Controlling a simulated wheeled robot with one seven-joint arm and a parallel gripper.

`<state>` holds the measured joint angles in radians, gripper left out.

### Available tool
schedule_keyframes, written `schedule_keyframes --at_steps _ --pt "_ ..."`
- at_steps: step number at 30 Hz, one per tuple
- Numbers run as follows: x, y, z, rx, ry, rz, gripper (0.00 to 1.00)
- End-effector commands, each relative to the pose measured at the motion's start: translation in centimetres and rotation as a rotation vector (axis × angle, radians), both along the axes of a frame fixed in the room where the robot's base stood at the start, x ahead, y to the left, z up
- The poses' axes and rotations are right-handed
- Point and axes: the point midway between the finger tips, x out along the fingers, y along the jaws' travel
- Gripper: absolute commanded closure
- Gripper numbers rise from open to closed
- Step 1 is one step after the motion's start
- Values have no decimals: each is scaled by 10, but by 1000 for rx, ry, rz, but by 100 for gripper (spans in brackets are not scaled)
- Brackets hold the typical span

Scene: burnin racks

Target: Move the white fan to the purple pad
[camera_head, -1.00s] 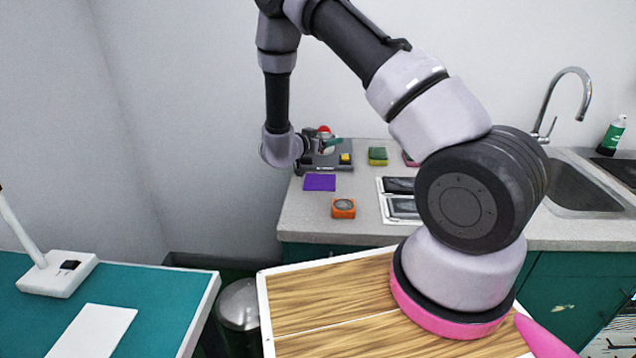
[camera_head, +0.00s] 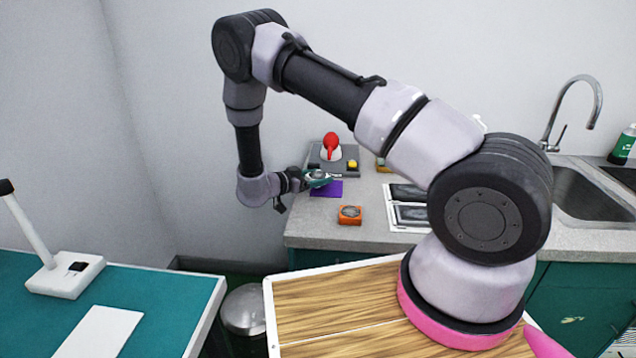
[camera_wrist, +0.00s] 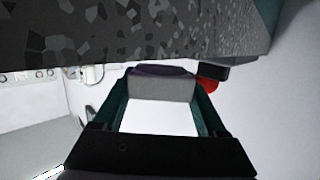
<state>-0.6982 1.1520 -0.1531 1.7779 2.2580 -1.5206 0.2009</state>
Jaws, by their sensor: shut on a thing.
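My gripper (camera_head: 322,179) has teal fingers and is shut on the white fan, over the counter. In the head view the fan (camera_head: 321,174) is small and partly hidden by the fingers. In the wrist view it is the pale block (camera_wrist: 163,88) between the fingertips. The purple pad (camera_head: 328,189) lies flat on the counter, just below the gripper and partly covered by it in the head view. A purple strip of it (camera_wrist: 160,70) shows beyond the fan in the wrist view. The fan looks close above the pad; I cannot tell whether they touch.
Behind the pad is a dark grey fixture (camera_head: 348,170) with a red-topped white part (camera_head: 331,147) and a yellow block. An orange part (camera_head: 350,215) sits in front of the pad. White trays with dark panels (camera_head: 408,213) lie to the right. A sink is farther right.

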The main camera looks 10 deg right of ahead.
Motion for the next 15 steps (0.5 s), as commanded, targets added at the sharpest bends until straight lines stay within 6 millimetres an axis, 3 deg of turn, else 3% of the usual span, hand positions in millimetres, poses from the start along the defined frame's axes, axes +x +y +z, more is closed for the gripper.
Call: schedule_keyframes --at_steps 3,14,15 --pt "0 -1 -16 -1 1 -1 81" --pt "0 0 -20 -1 0 0 81" --pt "0 0 -20 0 0 0 14"
